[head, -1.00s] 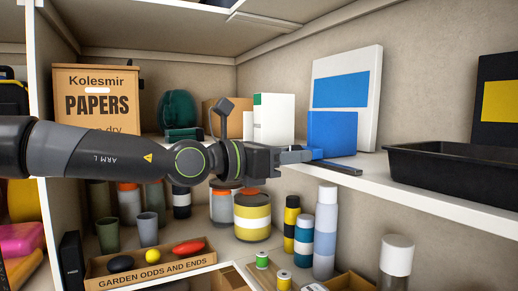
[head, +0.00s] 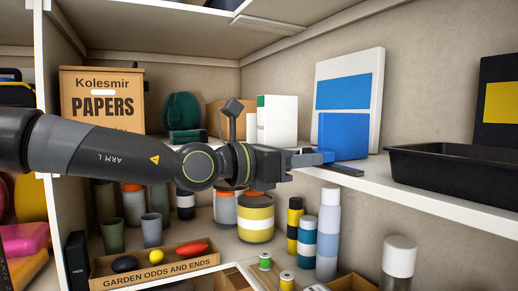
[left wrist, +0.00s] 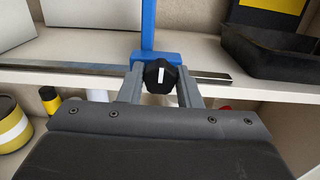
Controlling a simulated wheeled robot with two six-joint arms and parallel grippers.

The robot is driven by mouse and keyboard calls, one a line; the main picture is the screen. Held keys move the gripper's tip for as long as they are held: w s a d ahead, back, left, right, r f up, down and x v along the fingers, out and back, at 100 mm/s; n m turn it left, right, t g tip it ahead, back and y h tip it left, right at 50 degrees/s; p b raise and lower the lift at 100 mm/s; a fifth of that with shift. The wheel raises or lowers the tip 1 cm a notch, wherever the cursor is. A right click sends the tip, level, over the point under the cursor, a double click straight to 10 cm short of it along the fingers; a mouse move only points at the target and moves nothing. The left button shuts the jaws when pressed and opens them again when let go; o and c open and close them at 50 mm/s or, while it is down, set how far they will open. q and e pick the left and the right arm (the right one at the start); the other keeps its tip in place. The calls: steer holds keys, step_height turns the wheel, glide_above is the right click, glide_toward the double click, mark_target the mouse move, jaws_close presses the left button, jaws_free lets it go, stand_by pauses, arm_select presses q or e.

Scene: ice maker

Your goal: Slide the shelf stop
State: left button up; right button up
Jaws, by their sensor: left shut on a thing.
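The blue shelf stop (head: 343,136) stands upright at the shelf's front edge, in front of a tall white-and-blue binder. In the left wrist view the stop (left wrist: 155,57) has a black knob with a white mark (left wrist: 162,75) on its near side. It sits on a dark flat rail (left wrist: 213,79) along the shelf edge. My left gripper (head: 318,158) reaches in from the left. In the left wrist view the gripper (left wrist: 162,82) has its two grey fingers on either side of the knob, shut on it. My right gripper is not in view.
A black tray (head: 455,175) stands on the shelf to the right, with a bare stretch between it and the stop. White boxes (head: 277,118) stand behind and left. Bottles (head: 328,232) and cans (head: 256,217) stand on the lower shelf.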

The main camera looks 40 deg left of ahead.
arm_select(q)
steer(key=shift+s+d+r, duration=0.1)
steer(key=shift+s+d, duration=0.15)
steer(key=shift+d, duration=0.35)
steer(key=shift+s+d, duration=0.25)
steer(key=shift+d, duration=0.3)
steer(key=shift+s+d+r, duration=0.1)
steer(key=shift+s+d, duration=0.15)
steer(key=shift+d, duration=0.35)
steer(key=o, duration=1.2)
steer(key=shift+d+f, duration=0.1)
steer(key=shift+d, duration=0.1)
steer(key=shift+o, duration=0.2)
steer(key=shift+a+f, duration=0.1)
steer(key=b+v, duration=0.8)
steer(key=b, duration=0.8)
